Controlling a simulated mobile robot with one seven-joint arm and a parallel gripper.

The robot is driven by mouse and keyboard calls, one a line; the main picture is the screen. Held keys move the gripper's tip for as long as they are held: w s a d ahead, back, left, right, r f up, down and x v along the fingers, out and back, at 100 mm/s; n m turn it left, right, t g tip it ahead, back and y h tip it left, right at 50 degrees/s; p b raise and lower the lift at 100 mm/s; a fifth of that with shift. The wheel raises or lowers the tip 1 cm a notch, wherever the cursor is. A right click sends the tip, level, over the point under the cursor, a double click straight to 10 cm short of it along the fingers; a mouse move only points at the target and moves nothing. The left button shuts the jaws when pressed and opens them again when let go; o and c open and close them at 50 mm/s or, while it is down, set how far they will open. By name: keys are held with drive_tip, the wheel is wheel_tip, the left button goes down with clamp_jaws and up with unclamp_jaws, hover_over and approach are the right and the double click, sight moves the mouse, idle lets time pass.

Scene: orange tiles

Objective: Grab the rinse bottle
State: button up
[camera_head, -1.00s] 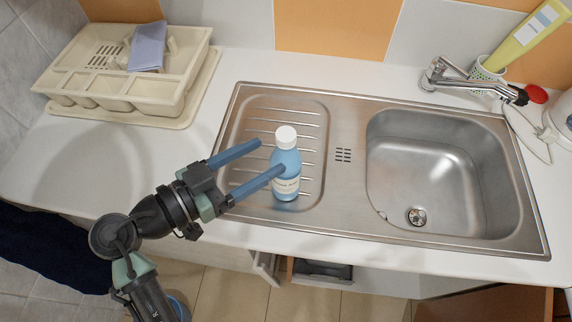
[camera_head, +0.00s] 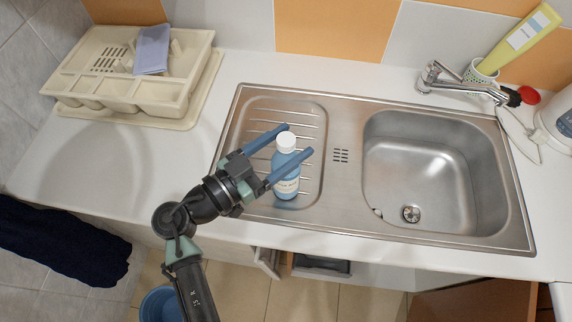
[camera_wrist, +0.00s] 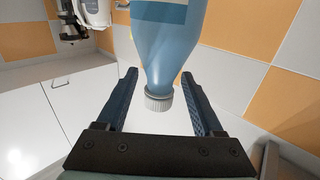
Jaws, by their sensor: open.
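The rinse bottle (camera_head: 286,172) is light blue with a white cap and a pale label. It stands upright on the ribbed drainboard, left of the sink basin. My gripper (camera_head: 296,139) is open, with its two blue fingers on either side of the bottle's upper part. The near finger partly covers the bottle in the head view. In the wrist view the bottle (camera_wrist: 167,45) appears upside down, with its neck and cap between the open fingers (camera_wrist: 168,82). A gap shows between the cap and each finger.
The steel sink (camera_head: 345,225) has a basin (camera_head: 420,175) to the right. A faucet (camera_head: 440,80) and a cup with a yellow-green bottle (camera_head: 520,38) stand behind it. A beige dish rack (camera_head: 120,100) is at the back left. The counter between rack and sink is clear.

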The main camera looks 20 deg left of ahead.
drive_tip(key=shift+x, duration=1.45)
clamp_jaws()
drive_tip(key=shift+r, duration=0.15)
